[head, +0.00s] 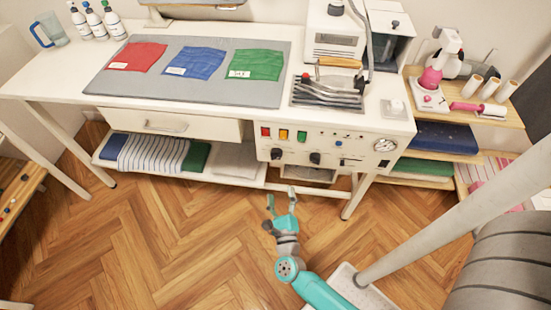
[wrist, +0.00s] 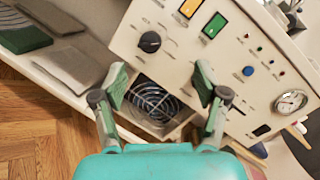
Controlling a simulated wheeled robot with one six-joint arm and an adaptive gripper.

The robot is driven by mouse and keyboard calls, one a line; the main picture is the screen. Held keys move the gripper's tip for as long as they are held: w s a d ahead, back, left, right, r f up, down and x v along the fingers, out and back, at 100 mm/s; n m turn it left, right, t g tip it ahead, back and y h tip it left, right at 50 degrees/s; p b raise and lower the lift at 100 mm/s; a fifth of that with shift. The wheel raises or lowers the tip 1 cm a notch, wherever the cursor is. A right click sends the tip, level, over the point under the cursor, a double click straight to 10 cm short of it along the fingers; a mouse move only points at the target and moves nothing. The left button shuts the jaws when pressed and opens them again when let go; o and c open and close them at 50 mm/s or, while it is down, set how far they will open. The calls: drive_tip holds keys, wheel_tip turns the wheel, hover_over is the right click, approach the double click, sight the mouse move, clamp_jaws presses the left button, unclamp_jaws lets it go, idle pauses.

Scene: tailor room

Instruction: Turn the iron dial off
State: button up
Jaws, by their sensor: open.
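The control panel (head: 345,135) is on the front of the white table, with two black dials: a left one (head: 277,154) and a right one (head: 315,157). I cannot tell by its label which is the iron dial. In the wrist view one black dial (wrist: 150,41) shows clearly at the upper left; the other seems hidden behind the right finger. My gripper (head: 281,198) is open and empty, below and in front of the panel. In the wrist view its fingers (wrist: 160,82) spread over a round vent grille (wrist: 153,100), touching no dial that I can see.
Red, yellow and green switches (head: 283,134), a blue button (wrist: 248,71) and a gauge (head: 384,145) share the panel. A drawer (head: 175,124) and shelf with folded cloth lie left. The floor ahead is clear.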

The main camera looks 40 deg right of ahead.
sight(276, 158)
drive_tip(key=w+d+f+m+g, duration=0.1)
drive_tip(key=w+d+m, duration=0.1)
drive_tip(key=w+d, duration=0.1)
drive_tip(key=w+d+f+m+g+h, duration=0.1)
drive_tip(key=w+d+m, duration=0.1)
drive_tip(key=w+d, duration=0.2)
drive_tip(key=w+d+f+m+g, duration=0.1)
drive_tip(key=w+d+m, duration=0.2)
drive_tip(key=w, duration=0.3)
drive_tip(key=shift+w+d+h, duration=0.1)
drive_tip(key=shift+d+h, duration=0.25)
drive_tip(key=shift+h, duration=0.05)
drive_tip(key=c, duration=1.2)
